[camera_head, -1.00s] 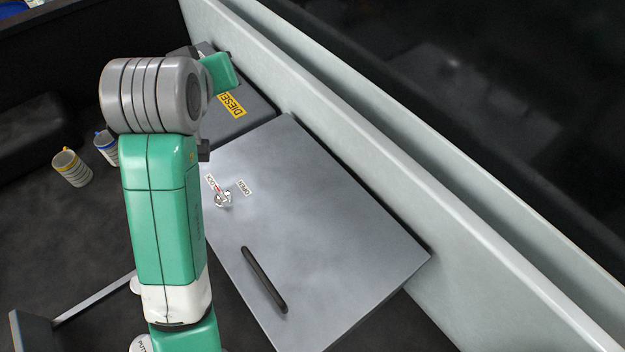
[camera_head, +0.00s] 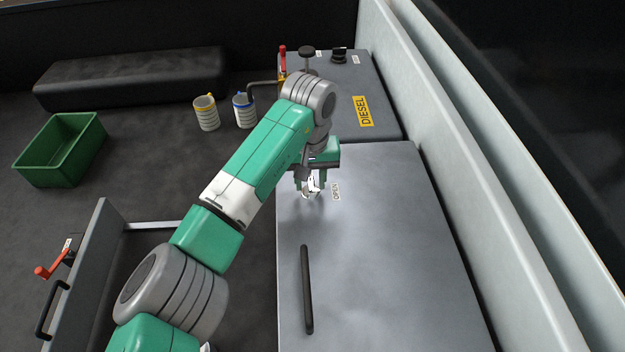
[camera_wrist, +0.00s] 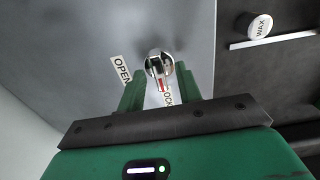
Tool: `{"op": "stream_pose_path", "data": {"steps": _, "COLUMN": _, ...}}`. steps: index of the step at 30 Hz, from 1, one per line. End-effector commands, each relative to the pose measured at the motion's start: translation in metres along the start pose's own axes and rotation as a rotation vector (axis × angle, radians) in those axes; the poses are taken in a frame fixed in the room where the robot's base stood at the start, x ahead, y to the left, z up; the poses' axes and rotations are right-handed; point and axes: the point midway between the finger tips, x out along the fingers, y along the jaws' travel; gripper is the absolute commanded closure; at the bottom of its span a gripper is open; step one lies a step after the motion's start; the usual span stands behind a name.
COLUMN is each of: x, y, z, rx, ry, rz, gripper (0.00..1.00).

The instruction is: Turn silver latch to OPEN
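The silver latch (camera_wrist: 160,64) sits on the top of the grey box (camera_head: 385,260). In the wrist view its lever with a red mark points toward the LOCK label (camera_wrist: 168,97), which is partly covered. The OPEN label (camera_wrist: 121,69) is to the left of the latch there; in the head view the OPEN label (camera_head: 336,191) is just right of my gripper. My gripper (camera_head: 311,188) is over the latch, its green fingers apart on either side of it. I cannot tell whether either finger touches it. The latch is mostly hidden in the head view.
The grey box has a black handle (camera_head: 307,290). A grey DIESEL container (camera_head: 385,95) stands behind it and a pale wall (camera_head: 430,140) runs along the right. Two striped mugs, yellow (camera_head: 207,113) and blue (camera_head: 244,111), and a green crate (camera_head: 32,162) are on the left.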

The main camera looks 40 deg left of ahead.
Motion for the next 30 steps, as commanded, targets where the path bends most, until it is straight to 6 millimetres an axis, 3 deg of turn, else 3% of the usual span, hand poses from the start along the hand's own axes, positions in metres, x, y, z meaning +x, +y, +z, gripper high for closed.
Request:
{"op": "stream_pose_path", "data": {"steps": 10, "x": 0.0083, "y": 0.0001, "z": -0.0001, "rx": 0.0, "ry": 0.001, "rz": 0.0, "gripper": 0.65}}
{"op": "stream_pose_path", "data": {"steps": 16, "x": 0.0082, "y": 0.0002, "z": 0.0, "rx": 0.001, "ry": 0.001, "rz": 0.0, "gripper": 1.0}}
{"op": "stream_pose_path", "data": {"steps": 30, "x": 0.005, "y": 0.0009, "z": 0.0005, "rx": 0.104, "ry": -0.001, "rz": 0.001, "gripper": 1.0}}
